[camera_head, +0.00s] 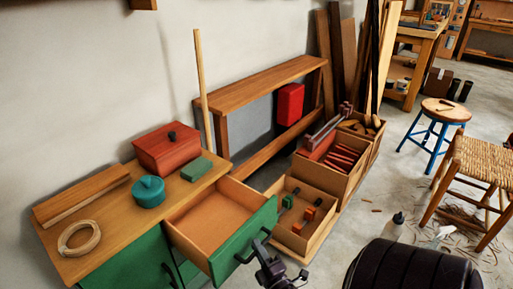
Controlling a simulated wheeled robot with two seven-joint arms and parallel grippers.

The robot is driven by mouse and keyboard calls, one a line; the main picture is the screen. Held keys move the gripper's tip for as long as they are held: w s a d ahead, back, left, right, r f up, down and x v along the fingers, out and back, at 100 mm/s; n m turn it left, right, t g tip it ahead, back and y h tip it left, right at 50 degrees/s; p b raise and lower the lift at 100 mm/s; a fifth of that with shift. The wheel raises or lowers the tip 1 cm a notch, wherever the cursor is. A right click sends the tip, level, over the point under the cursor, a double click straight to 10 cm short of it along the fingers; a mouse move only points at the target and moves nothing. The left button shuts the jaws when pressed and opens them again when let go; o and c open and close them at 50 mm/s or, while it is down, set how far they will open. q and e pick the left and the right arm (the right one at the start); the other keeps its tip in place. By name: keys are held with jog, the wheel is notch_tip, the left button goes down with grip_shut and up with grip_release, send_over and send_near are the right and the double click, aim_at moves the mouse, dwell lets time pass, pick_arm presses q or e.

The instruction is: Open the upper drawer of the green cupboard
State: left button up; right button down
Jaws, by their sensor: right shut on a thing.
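The green cupboard (130,262) stands at the lower left with a wooden top. Its upper drawer (213,222) is pulled well out to the right, and its pale wooden inside looks empty. The drawer has a green front (245,238) with a dark bar handle (243,257). My right gripper (262,246) is at the drawer front and shut on the handle; its jaws partly hide the handle. A cupboard door below the drawer shows a dark handle and looks closed. My left gripper is not in view.
On the cupboard top are a red box (168,148), a teal pot (148,191), a green block (196,169), a coil of cord (79,238) and a wooden piece (82,195). An open wooden crate (318,248) stands close beyond the drawer front. Stools stand at the right.

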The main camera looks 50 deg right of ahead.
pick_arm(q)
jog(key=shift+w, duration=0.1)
pick_arm(e)
jog(key=c, duration=1.5)
grip_release()
jog(key=shift+o, duration=0.2)
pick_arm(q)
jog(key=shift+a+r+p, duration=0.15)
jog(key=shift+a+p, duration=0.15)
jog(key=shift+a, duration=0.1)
pick_arm(e)
jog(key=v, duration=0.8)
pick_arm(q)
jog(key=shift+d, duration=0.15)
pick_arm(e)
jog(key=shift+w+f, duration=0.1)
jog(key=shift+w, duration=0.05)
